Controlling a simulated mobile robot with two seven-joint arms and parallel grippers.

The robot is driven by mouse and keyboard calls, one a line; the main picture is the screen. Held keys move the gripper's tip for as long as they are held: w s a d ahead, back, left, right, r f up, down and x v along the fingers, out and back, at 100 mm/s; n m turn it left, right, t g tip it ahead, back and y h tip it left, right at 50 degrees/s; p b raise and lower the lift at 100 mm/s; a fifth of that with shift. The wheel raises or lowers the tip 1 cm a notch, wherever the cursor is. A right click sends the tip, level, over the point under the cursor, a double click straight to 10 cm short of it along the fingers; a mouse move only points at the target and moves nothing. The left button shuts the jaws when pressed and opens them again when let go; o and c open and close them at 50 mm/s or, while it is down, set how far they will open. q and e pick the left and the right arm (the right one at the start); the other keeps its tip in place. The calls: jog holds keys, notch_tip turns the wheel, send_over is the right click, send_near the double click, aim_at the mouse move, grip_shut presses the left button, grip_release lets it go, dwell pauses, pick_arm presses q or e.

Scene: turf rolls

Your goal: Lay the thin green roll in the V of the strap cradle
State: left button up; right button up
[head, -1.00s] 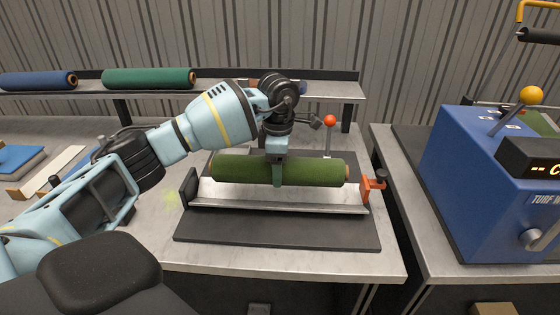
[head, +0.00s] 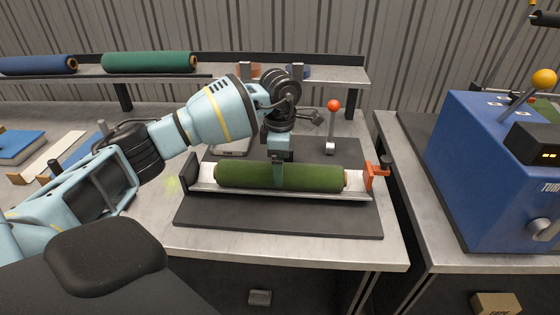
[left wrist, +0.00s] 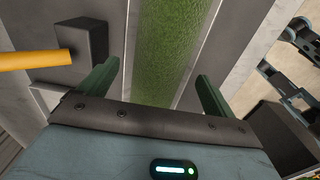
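The thin green roll (head: 320,177) lies lengthwise in the metal strap cradle (head: 205,180), between its rails, low and level. In the left wrist view the roll (left wrist: 168,50) runs between the cradle's pale rails. My left gripper (head: 278,180) is over the middle of the roll, pointing down, with one finger showing in front of it. In the left wrist view its two green fingers (left wrist: 158,75) stand apart on either side of the roll, with a visible gap beside it. The underside of the roll is hidden.
An orange clamp (head: 375,173) stands at the cradle's right end. A red-knobbed lever (head: 333,125) is behind. A blue roll (head: 35,65) and a teal-green roll (head: 150,62) lie on the back shelf. A blue machine (head: 490,160) stands on the right bench.

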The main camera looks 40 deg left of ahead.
pick_arm(q)
notch_tip(320, 180, up, 7)
jog(key=shift+f, duration=0.1)
jog(key=shift+r, duration=0.5)
dwell(0.7)
